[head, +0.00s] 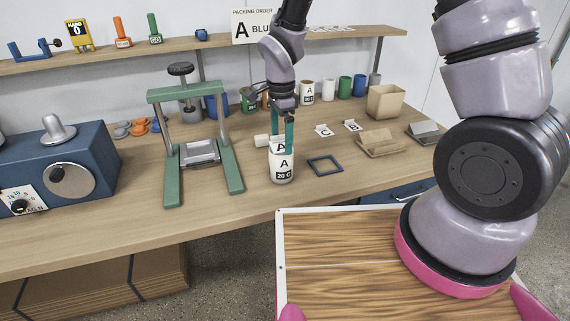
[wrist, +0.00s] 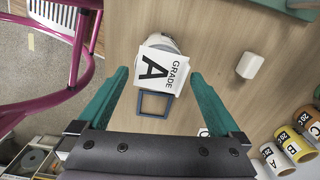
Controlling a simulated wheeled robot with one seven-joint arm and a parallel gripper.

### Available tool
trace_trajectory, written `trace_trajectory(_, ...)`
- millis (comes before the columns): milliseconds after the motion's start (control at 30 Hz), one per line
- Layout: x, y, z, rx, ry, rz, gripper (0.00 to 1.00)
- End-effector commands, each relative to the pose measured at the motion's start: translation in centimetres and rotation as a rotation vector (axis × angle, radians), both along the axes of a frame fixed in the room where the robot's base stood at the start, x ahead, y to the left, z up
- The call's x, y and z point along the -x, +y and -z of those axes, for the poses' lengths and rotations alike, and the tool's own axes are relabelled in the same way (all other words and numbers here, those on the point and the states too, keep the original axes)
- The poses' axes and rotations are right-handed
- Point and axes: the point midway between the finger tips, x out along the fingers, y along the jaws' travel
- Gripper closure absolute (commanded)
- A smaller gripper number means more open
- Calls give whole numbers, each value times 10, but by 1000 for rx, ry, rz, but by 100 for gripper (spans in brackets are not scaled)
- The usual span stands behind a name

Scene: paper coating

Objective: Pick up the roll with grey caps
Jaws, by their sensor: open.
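My gripper (head: 282,132) is open, pointing down over a white cylinder (head: 282,167) marked A and 20 that stands upright on the bench. A white GRADE A card (wrist: 161,71) shows between the two teal fingers in the wrist view, over the cylinder's top (wrist: 163,43). The card (head: 279,146) also shows just below the fingers in the head view. The fingers (wrist: 160,75) are wide apart, one on each side of the card. I cannot make out grey caps on any roll; the card hides most of the cylinder in the wrist view.
A blue square frame (head: 325,166) lies right of the cylinder, and a small white block (head: 262,141) lies left of it. A green press (head: 199,153) stands further left. Labelled cards (head: 324,131), several coloured cylinders (head: 345,86) and a cardboard box (head: 385,101) are behind to the right.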

Motion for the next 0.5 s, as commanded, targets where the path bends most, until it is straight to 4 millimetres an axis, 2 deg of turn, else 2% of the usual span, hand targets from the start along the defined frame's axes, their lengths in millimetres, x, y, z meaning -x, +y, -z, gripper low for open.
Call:
trace_trajectory(100, 0, -1, 18, 2, 1, -1, 0)
trace_trajectory(333, 0, -1, 36, 2, 1, -1, 0)
trace_trajectory(500, 1, -2, 62, 1, 3, -2, 0)
